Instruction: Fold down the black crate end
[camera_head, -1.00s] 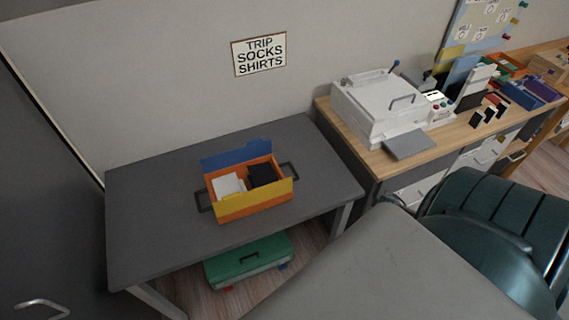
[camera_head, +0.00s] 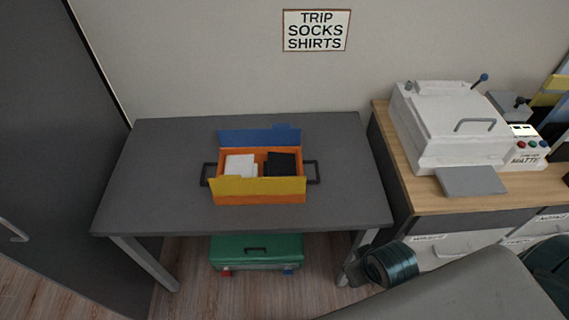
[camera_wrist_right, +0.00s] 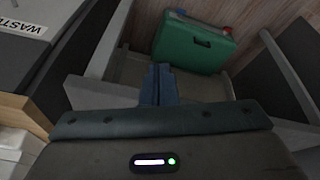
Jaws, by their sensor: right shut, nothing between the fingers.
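The orange crate (camera_head: 274,198) stands on the grey table in the head view, with a blue flap (camera_head: 258,137) upright at its back and a yellow flap (camera_head: 258,186) along its front. White items (camera_head: 240,165) and a black item (camera_head: 283,162) are inside. My right gripper (camera_wrist_right: 159,70) is shut and empty in the right wrist view, away from the crate. My left gripper is not in view.
The grey table (camera_head: 165,150) is clear around the crate. A green case (camera_head: 256,252) lies on the floor beneath it. To the right, a wooden-topped desk (camera_head: 430,200) holds a white press (camera_head: 450,130). A wall sign (camera_head: 316,30) reads TRIP SOCKS SHIRTS.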

